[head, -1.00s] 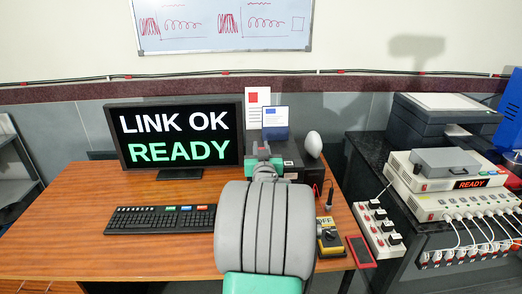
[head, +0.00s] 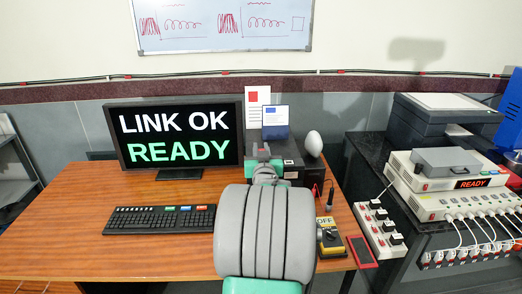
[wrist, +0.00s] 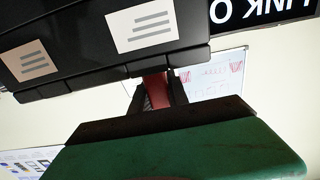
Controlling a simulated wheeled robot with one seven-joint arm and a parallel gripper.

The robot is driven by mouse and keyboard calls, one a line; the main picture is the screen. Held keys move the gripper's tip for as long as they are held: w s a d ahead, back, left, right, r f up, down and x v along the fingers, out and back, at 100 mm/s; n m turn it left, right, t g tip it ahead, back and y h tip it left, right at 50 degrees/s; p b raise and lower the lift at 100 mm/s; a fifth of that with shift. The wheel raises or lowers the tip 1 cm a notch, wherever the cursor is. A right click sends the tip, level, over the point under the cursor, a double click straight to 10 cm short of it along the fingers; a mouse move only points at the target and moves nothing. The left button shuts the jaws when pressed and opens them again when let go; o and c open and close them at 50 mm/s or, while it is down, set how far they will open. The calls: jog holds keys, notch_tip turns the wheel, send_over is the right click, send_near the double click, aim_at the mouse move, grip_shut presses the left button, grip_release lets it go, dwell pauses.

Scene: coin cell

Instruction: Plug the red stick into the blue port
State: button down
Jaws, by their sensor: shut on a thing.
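The red stick (wrist: 157,90) shows in the wrist view between the two dark fingers of my gripper (wrist: 158,93), which is shut on it. The stick's far end runs up to the edge of a black box (wrist: 90,45); whether it is inside a port or only touching cannot be told. In the head view my gripper (head: 263,153) is at the front of the black box (head: 291,150) at the back of the desk. A card with a blue square (head: 275,118) stands on the box. The blue port itself is hidden from both views.
A monitor (head: 178,138) reading "LINK OK READY" stands left of the gripper, with a keyboard (head: 160,219) in front. A white egg-shaped thing (head: 313,143), a yellow switch box (head: 330,238) and a red-edged phone (head: 362,251) lie to the right. The desk's left side is clear.

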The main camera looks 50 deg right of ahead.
jog(key=c, duration=1.2)
grip_release()
jog(key=b+v, duration=0.1)
jog(key=v, duration=0.6)
jog(key=shift+s+a+b, duration=0.25)
jog(key=shift+a+b, duration=0.05)
